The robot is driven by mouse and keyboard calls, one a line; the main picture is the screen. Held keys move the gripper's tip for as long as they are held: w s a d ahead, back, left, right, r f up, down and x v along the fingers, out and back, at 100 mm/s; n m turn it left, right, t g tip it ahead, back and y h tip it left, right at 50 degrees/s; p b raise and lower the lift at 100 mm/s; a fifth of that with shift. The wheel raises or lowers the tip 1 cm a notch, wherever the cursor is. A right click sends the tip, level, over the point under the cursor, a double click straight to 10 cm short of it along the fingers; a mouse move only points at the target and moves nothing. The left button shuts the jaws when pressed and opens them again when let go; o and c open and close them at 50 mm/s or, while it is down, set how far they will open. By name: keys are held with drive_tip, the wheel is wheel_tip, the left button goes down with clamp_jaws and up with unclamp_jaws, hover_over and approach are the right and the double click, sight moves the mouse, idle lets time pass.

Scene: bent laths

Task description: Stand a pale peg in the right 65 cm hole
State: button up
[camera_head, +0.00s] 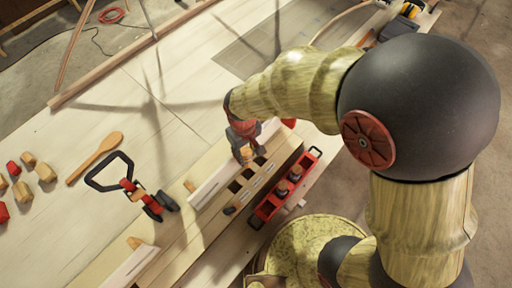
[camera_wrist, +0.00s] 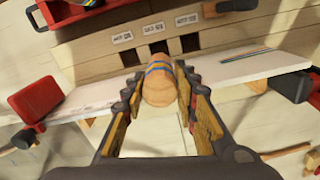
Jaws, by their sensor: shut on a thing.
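My gripper (camera_head: 243,134) is above the long wooden beam at the front of the bench. In the wrist view its two fingers (camera_wrist: 158,100) are shut on a pale round peg (camera_wrist: 158,85) with blue and reddish stripes. Beyond the peg, the beam (camera_wrist: 90,48) has dark square holes: a left one (camera_wrist: 130,57), a middle one (camera_wrist: 158,47) and a right one (camera_wrist: 190,42). White labels (camera_wrist: 153,28) sit behind them, too small to read surely. The peg appears apart from the holes.
The bench behind is mostly clear.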

drive_tip(key=shift+w+d, duration=0.15)
drive_tip(key=shift+a+f, duration=0.2)
drive_tip(key=shift+f, duration=0.15)
drive_tip(key=shift+d+f+b, duration=0.15)
drive_tip(key=shift+f+b, duration=0.4)
drive_tip(key=shift+b, duration=0.1)
drive_tip(key=shift+f+b, duration=2.35)
drive_tip(key=shift+f, duration=1.05)
drive_tip(key=shift+f+b, duration=1)
drive_tip(key=shift+f, duration=0.55)
drive_tip(key=o, duration=1.2)
drive_tip(key=shift+r, duration=0.1)
drive_tip(key=shift+o, duration=0.3)
drive_tip(key=shift+r, duration=0.1)
